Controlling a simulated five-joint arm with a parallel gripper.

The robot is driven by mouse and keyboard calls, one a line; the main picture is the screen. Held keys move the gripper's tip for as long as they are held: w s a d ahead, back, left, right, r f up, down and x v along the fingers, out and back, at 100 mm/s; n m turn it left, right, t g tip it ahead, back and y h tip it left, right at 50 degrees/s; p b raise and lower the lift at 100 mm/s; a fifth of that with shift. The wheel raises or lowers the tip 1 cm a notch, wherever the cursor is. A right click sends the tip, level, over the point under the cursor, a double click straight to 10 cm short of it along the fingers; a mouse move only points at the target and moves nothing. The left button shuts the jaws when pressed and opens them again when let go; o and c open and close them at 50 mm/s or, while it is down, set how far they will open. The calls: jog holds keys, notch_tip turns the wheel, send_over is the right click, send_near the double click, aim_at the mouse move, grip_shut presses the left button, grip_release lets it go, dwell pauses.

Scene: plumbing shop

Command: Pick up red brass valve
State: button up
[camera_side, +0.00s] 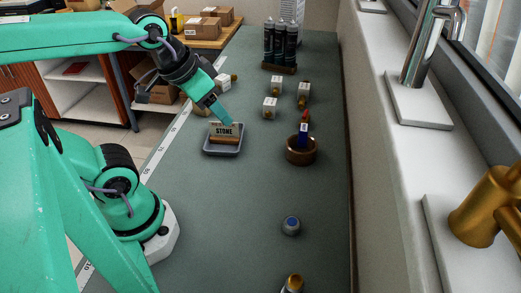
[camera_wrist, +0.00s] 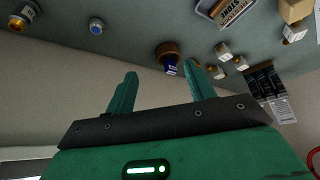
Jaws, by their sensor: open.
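No thing in view is plainly a red brass valve. A brass-topped piece (camera_side: 292,283) is cut off at the bottom edge of the side view; a piece with an orange-gold end shows at the wrist view's upper left (camera_wrist: 18,22). My gripper (camera_wrist: 161,69) is open with nothing between its fingers.
The grey tray (camera_side: 222,153) holds a block marked STONE. Several white blocks with brass-coloured ends, one here (camera_side: 270,107), stand behind. Black tubes (camera_side: 280,45) stand at the back. A grey piece with a blue cap (camera_side: 291,226) sits in front. The wall ledge (camera_side: 375,150) bounds the right.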

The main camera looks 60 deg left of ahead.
jog(key=shift+c, duration=0.6)
jog(key=w+a+r+n+g, duration=0.15)
jog(key=w+r, duration=0.25)
jog(key=w, duration=0.6)
jog(key=n+g, duration=0.4)
jog(key=n, duration=0.1)
send_over(306, 113)
notch_tip(306, 113, down, 20)
jog(key=shift+d+r, duration=0.1)
jog(key=shift+r, duration=0.15)
jog(key=shift+w+f, duration=0.1)
jog(key=shift+f, duration=0.3)
jog(key=shift+f, duration=0.1)
